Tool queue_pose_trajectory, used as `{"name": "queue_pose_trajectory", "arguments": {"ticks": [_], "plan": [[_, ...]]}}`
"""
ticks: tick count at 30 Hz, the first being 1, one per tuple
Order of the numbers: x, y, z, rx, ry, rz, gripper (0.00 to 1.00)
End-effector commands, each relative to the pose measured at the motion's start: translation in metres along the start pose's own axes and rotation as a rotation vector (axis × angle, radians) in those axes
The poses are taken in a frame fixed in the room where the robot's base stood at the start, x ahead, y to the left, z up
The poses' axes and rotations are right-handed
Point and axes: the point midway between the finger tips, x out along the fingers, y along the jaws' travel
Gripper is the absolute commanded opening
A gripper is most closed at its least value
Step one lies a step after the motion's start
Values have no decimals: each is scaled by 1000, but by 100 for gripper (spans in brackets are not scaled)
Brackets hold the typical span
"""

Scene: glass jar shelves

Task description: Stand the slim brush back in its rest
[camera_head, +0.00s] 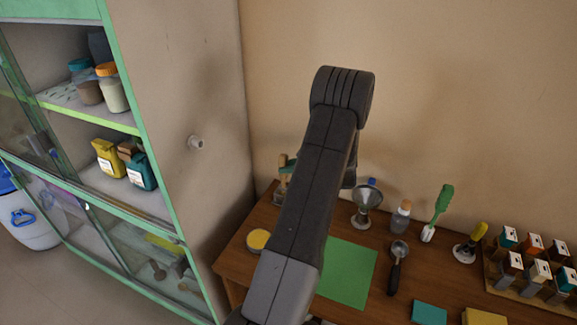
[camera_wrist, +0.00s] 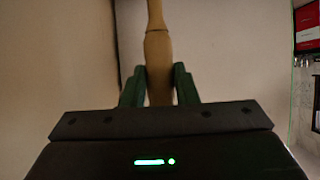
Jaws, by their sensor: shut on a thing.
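My gripper (camera_wrist: 159,85) is shut on a slim tan wooden handle (camera_wrist: 157,50), which I take for the slim brush. The handle stands upright between the green fingers and runs out of the top of the wrist view. The brush's bristles are hidden.
The wooden table (camera_head: 236,270) holds a funnel on a stand (camera_head: 366,200), a corked bottle (camera_head: 401,216), a green brush (camera_head: 441,204), a yellow-handled tool (camera_head: 470,242), a dark scoop (camera_head: 396,268) and a green mat (camera_head: 348,272). A glass-fronted cabinet (camera_head: 125,120) stands left.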

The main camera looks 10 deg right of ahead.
Motion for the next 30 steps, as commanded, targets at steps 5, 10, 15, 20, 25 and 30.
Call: {"name": "queue_pose_trajectory", "arguments": {"ticks": [5,10,15,20,25,30], "plan": [[2,0,4,0,0,0,0],[5,0,8,0,0,0,0],[7,0,12,0,0,0,0],[9,0,15,0,0,0,0],[9,0,17,0,0,0,0],[9,0,17,0,0,0,30]]}}
